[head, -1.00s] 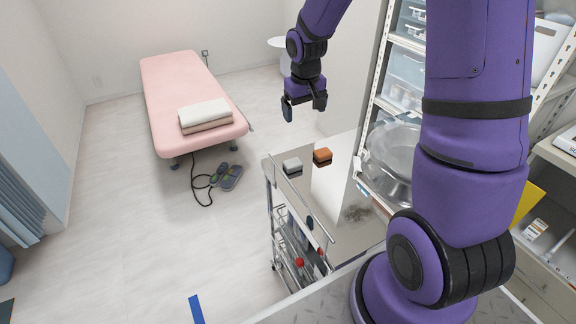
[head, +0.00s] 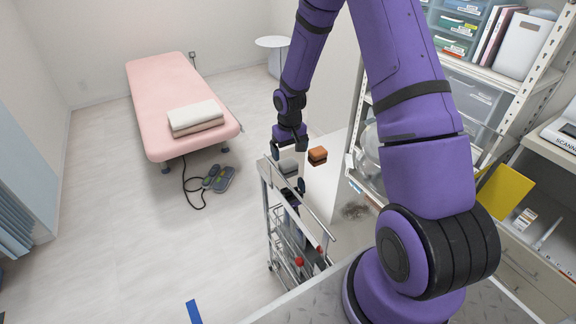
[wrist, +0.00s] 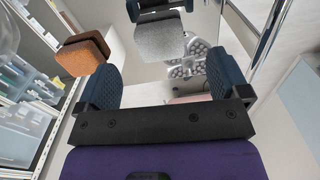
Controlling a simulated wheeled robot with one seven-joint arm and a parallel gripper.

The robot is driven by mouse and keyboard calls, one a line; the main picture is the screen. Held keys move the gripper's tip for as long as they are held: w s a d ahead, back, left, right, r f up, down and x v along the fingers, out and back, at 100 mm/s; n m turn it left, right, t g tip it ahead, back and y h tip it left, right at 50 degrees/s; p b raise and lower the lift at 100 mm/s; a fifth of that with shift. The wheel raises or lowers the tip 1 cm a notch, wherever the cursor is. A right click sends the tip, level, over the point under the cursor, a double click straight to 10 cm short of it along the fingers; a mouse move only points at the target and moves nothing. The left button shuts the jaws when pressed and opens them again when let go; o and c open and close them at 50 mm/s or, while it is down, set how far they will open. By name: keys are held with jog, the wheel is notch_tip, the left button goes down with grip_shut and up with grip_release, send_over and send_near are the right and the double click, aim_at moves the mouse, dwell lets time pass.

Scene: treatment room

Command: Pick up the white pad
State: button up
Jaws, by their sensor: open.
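The white pad (head: 288,167), which looks light grey here, lies on the shiny top of the metal trolley (head: 322,190). My gripper (head: 288,153) is open and empty just above it, pointing down, and partly covers its far side. In the wrist view the pad (wrist: 160,41) shows ahead of and between the two spread fingers of my gripper (wrist: 163,80). I see no contact.
An orange-brown pad (head: 317,154) sits close to the right of the white one, near a finger. The trolley has a raised rail at its left. Shelves with clear bins (head: 470,100) stand to the right. A pink treatment bed (head: 160,95) stands behind left.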

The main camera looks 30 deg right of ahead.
aim_at(290, 163)
jog(key=shift+d+f, duration=0.1)
jog(key=shift+f, duration=3.05)
jog(key=shift+c, duration=0.4)
jog(key=c, duration=0.9)
